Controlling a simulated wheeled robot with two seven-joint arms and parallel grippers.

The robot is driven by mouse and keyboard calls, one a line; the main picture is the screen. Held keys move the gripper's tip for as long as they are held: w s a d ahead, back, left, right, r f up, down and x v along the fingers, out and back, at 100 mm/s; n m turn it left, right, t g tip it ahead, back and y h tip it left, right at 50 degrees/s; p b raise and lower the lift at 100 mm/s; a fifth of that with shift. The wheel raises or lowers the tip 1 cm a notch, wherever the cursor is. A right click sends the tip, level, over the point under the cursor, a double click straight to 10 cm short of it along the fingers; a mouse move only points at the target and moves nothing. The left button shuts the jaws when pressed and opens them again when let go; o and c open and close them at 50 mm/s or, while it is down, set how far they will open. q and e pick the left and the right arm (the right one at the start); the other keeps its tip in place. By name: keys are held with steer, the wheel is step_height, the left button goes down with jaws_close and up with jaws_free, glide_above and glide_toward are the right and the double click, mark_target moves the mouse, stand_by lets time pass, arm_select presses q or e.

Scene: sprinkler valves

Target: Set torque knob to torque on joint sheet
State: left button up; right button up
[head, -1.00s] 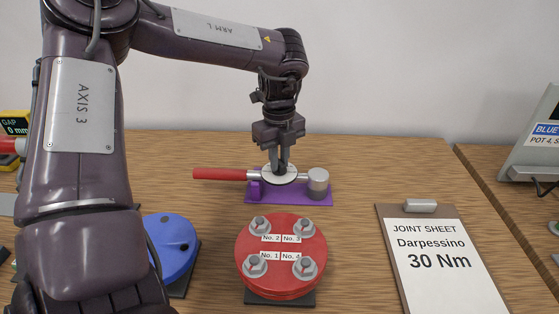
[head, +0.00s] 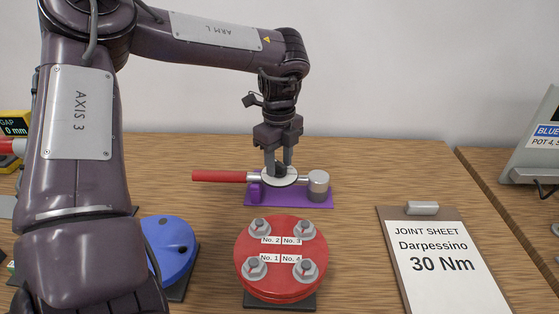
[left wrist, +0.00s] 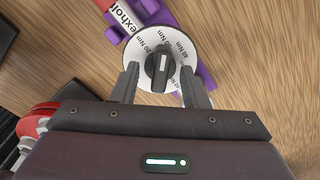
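The torque wrench (head: 220,176) has a red handle and a round white dial (head: 265,181) with a dark knob (head: 281,169). It lies on a purple stand (head: 293,197). My left gripper (head: 278,165) is over the dial, pointing down, with its fingers apart on either side of the knob. The left wrist view shows the knob (left wrist: 160,68) between the open fingers (left wrist: 162,88), with gaps at both sides. Its white mark points towards the picture's top, among small Nm labels; the exact value is hard to read. The joint sheet (head: 436,258) reads "Darpessino 30 Nm". My right gripper is not in view.
A red flange (head: 281,285) with several numbered bolts stands in front of the wrench. A blue flange (head: 172,246) is at left, partly behind my arm. A gap display (head: 15,124) is at far left. Table between stand and sheet is clear.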

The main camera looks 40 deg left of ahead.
mark_target(279, 164)
arm_select(q)
step_height(279, 164, up, 6)
steer(key=p, duration=0.5)
steer(key=shift+r, duration=0.1)
stand_by(0.4)
